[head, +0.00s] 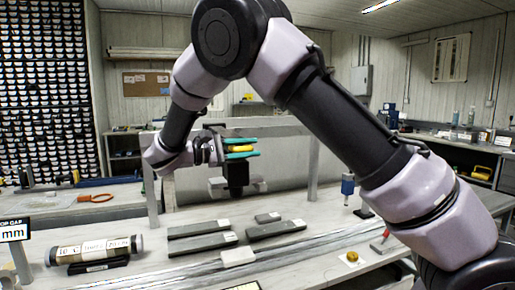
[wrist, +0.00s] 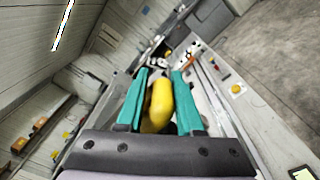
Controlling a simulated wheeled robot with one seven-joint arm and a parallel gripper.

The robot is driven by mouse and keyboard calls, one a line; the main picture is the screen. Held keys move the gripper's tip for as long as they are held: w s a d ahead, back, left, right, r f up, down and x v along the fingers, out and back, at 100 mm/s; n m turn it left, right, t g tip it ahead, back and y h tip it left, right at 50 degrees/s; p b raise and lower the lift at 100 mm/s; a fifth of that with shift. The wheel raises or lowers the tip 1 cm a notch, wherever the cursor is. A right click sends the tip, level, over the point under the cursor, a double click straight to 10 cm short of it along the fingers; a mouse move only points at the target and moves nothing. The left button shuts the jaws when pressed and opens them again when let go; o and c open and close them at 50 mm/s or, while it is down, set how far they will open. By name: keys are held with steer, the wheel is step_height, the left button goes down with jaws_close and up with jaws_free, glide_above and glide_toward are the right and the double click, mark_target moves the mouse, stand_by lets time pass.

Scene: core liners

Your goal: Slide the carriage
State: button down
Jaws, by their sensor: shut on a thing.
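The carriage (head: 236,176) shows as a dark block on the grey gantry beam over the bench, in the middle of the head view. A yellow handle (head: 243,149) sits at its top. My gripper (head: 256,148) has teal fingers and comes from the left, with one finger above and one below the handle. In the wrist view the yellow handle (wrist: 159,102) lies between the two teal fingers of my gripper (wrist: 161,75), which is shut on it. The carriage's contact with the beam is partly hidden.
Dark grey bars (head: 202,242) lie on the bench below the gantry beam (head: 285,131), with clear rails along the front. A labelled core tube (head: 95,249) lies at front left. A blue-topped bottle (head: 347,187) stands right of the gantry. My arm crosses the right side.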

steer(key=shift+s+f, duration=0.25)
steer(key=shift+f, duration=0.2)
steer(key=c, duration=0.8)
jaws_free()
steer(key=shift+c, duration=0.2)
steer(key=shift+o, duration=0.8)
steer(key=shift+w+r, duration=0.15)
steer(key=shift+a, duration=0.1)
steer(key=v, duration=1)
steer(key=shift+a, duration=0.3)
